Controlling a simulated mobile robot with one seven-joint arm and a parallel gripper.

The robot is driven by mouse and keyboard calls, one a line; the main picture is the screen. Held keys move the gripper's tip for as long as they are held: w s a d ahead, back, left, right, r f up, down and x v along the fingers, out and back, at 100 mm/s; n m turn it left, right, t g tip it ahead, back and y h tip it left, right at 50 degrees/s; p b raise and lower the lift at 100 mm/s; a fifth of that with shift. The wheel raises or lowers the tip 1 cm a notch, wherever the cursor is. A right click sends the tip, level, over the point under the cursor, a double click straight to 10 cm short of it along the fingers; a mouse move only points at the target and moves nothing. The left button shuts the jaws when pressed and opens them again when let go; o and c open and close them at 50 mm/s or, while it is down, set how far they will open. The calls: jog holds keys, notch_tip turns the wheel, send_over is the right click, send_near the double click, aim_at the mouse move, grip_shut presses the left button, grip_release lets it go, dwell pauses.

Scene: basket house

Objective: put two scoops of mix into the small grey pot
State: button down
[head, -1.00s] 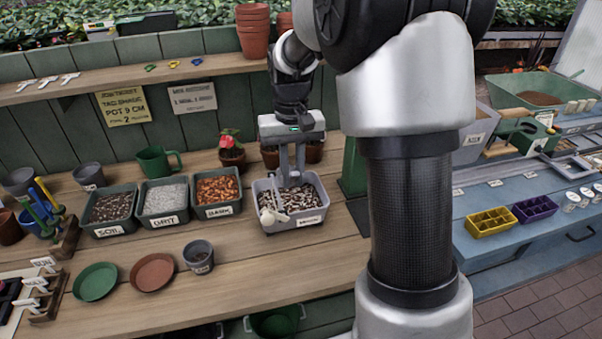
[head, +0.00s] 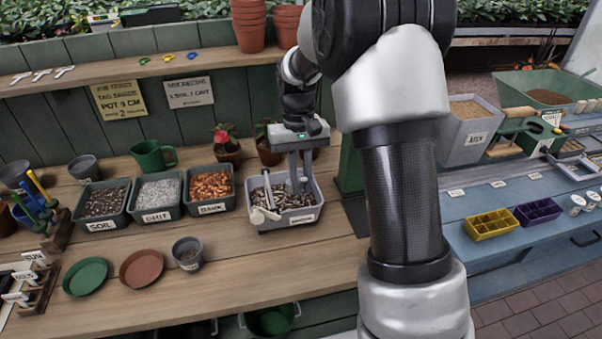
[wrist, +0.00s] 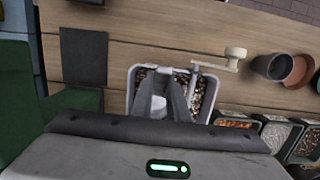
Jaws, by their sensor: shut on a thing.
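The small grey pot (head: 188,254) stands upright on the bench beside a terracotta saucer. It also shows in the wrist view (wrist: 268,67). The light grey mixing tub (head: 290,223) holds a dark and pale mix (head: 283,197). An off-white tool with a round knob (head: 257,215) lies over the tub's front left side, and its knob shows in the wrist view (wrist: 236,53). My gripper (head: 294,187) is over the tub with its fingers down inside it. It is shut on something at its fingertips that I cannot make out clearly.
Tubs of soil (head: 101,226), grit (head: 157,217) and bark (head: 212,208) stand left of the mixing tub. A green saucer (head: 86,277) and a terracotta saucer (head: 142,269) lie in front. Another grey pot (head: 84,168) stands behind.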

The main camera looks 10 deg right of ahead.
aim_at(301, 187)
notch_tip(301, 187, down, 5)
jog(key=shift+f+b, duration=0.1)
jog(key=shift+b, duration=1.15)
jog(key=shift+s+f+b, duration=0.35)
jog(key=shift+f, duration=0.5)
jog(key=shift+w+r+p, duration=0.15)
jog(key=shift+r+p, duration=0.3)
jog(key=shift+r, duration=0.25)
jog(key=shift+w+r+p, duration=0.1)
jog(key=shift+r+p, duration=0.35)
jog(key=shift+r, duration=0.2)
jog(key=shift+t, duration=0.6)
jog(key=shift+s+r+p, duration=0.2)
jog(key=shift+r+p, duration=2.4)
jog(key=shift+r, duration=2.45)
jog(key=shift+a, duration=0.1)
